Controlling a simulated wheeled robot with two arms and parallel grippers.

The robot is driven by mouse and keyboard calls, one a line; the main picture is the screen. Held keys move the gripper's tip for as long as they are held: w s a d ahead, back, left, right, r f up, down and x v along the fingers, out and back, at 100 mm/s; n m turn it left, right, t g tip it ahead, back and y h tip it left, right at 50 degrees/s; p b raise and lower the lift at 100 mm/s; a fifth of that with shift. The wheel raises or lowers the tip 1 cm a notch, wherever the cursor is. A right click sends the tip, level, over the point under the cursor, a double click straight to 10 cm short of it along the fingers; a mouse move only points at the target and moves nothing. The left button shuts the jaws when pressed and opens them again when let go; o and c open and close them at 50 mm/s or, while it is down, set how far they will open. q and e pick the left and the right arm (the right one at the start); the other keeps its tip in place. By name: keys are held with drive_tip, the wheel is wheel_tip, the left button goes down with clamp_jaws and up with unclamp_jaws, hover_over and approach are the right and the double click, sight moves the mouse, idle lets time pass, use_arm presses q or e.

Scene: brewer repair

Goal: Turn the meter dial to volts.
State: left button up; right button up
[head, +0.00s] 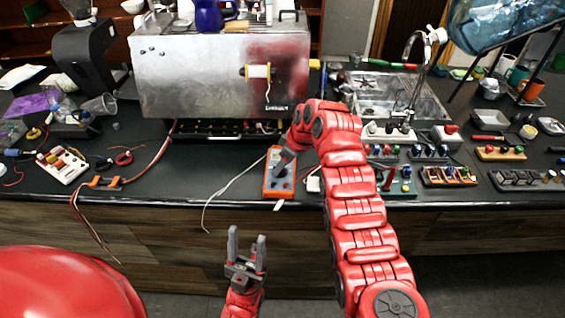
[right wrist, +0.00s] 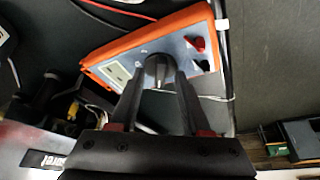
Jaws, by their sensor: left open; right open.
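The meter is an orange box with a grey face (head: 279,187) lying at the counter's front edge in the head view. In the right wrist view the meter (right wrist: 185,23) shows a pale display, a dark round dial (right wrist: 157,68), and a red and a dark socket. My right gripper (right wrist: 160,77) is open, its fingertips on either side of the dial; I cannot tell whether they touch it. In the head view my right gripper (head: 282,167) covers the dial, so its setting is not readable. My left gripper (head: 246,245) is open and empty, in front of the counter.
A steel brewer (head: 200,75) stands behind the meter. Several component boards (head: 447,176) fill the right side.

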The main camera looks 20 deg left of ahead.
drive_tip(key=shift+f, duration=0.15)
drive_tip(key=shift+c, duration=0.3)
clamp_jaws()
drive_tip(key=shift+a, duration=0.1)
drive_tip(key=m+t+b, duration=0.1)
drive_tip(key=m+b, duration=0.1)
drive_tip(key=m, duration=0.1)
drive_tip(key=shift+s+f+m+b, duration=0.1)
drive_tip(key=shift+s+m+b, duration=0.05)
drive_tip(key=shift+m+b, duration=0.2)
drive_tip(key=shift+m+t+h, duration=0.3)
drive_tip(key=shift+m, duration=0.15)
drive_tip(key=shift+r, duration=0.2)
idle(0.7)
